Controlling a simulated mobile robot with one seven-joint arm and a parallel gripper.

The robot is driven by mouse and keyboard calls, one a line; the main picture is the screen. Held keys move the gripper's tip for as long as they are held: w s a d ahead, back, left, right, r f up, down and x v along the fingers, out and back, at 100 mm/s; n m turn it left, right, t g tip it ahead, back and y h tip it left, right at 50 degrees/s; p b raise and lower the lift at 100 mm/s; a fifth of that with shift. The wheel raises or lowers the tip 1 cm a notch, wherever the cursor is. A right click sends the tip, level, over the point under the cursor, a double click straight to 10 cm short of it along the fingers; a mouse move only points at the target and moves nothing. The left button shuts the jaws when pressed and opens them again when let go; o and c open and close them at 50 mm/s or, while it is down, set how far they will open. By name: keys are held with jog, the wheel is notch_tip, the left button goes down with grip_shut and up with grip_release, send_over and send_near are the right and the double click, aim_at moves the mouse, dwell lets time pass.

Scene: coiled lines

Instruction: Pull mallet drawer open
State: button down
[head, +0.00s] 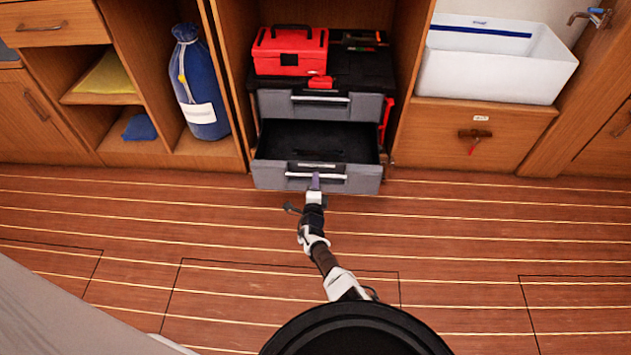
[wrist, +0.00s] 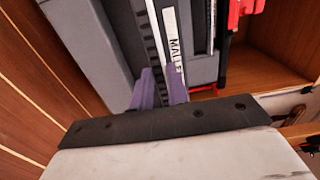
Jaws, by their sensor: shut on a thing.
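The mallet drawer (head: 270,174) is the lower grey drawer of a tool chest. It stands pulled out, its dark interior open to view and looking empty. A pale handle bar (head: 335,176) runs across its front. In the wrist view, the drawer front (wrist: 110,50) fills the upper middle, with a white label (wrist: 172,36) reading "MALLE", its end hidden by a finger. My gripper (head: 315,181) is at the middle of the handle. Its purple fingers (wrist: 159,78) are shut on the handle, whose gripped part is partly hidden.
The upper grey drawer (head: 270,105) is shut, with a red toolbox (head: 290,52) above. A blue bag (head: 198,90) stands in the left cubby. A white bin (head: 490,65) sits on the right cabinet. The plank floor (head: 480,240) before the drawer is clear.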

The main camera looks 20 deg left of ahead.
jog(key=c, duration=1.4)
grip_release()
jog(key=shift+o, duration=0.2)
jog(key=p+v, duration=1)
jog(key=v, duration=0.3)
jog(key=shift+s+p, duration=0.35)
jog(key=shift+s, duration=0.05)
jog(key=shift+r, duration=0.1)
